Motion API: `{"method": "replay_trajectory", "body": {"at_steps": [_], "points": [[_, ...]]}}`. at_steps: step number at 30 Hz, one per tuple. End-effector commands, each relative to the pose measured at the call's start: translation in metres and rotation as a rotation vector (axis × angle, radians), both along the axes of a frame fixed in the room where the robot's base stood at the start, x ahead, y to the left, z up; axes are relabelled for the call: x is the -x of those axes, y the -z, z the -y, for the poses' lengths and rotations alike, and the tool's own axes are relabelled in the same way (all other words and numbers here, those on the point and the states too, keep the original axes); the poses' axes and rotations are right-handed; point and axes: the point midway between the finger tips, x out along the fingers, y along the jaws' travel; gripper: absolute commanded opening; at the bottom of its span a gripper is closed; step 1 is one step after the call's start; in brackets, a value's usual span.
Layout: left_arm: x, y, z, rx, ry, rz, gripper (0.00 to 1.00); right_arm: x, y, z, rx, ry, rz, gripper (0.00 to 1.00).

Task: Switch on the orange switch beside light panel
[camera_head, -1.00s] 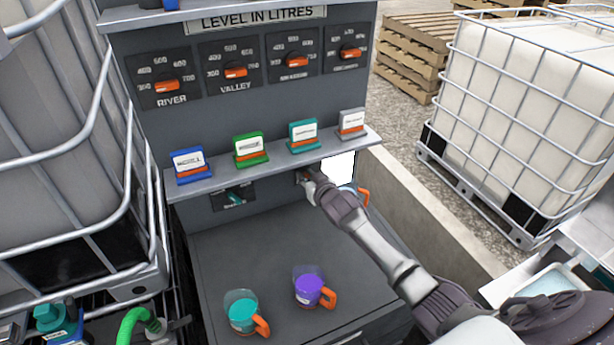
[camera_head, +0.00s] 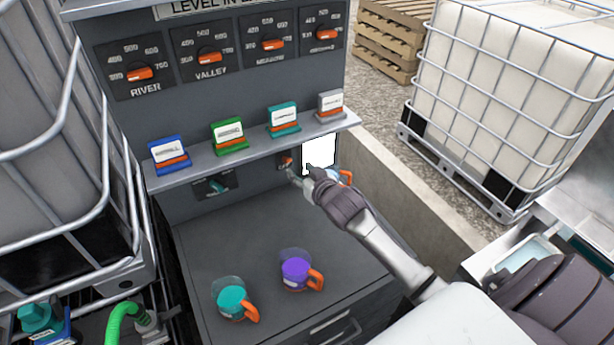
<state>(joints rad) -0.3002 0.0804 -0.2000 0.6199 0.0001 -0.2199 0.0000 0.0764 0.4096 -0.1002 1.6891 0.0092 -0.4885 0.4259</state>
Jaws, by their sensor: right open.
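The light panel (camera_head: 319,151) is a bright white square at the right end of the grey cabinet, below the shelf. The small orange switch (camera_head: 286,160) is on the cabinet face just left of the panel. My right gripper (camera_head: 299,173) is open, just below and right of the switch and overlapping the panel's lower edge in the picture. I see nothing held in it. Whether a finger touches the switch or the panel cannot be told. The switch's exact position is too small to read. My left gripper is not in view.
Several coloured label holders stand on the shelf (camera_head: 250,153) above. A teal knob (camera_head: 217,186) is left of the switch. A teal-filled jug (camera_head: 233,302) and a purple-filled jug (camera_head: 297,273) stand on the lower counter. Another orange-handled jug (camera_head: 345,177) is partly hidden behind my right arm.

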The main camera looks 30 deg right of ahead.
Motion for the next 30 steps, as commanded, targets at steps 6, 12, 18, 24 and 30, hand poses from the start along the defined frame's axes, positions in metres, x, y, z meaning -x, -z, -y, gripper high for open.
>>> {"method": "replay_trajectory", "body": {"at_steps": [6,12,18,24,30], "points": [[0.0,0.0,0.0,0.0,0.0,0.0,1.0,0.027,-0.008,-0.001,0.0,0.0,0.001,0.46],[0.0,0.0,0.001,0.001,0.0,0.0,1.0,0.032,-0.011,-0.002,0.0,0.0,0.001,0.46],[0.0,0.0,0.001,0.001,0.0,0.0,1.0,0.032,-0.011,-0.002,0.0,0.0,0.001,0.46],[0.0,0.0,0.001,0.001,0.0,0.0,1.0,0.032,-0.01,-0.002,0.0,0.0,0.001,0.46],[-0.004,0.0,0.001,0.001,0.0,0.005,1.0,0.032,-0.01,-0.002,0.0,0.0,0.0,0.46]]}}
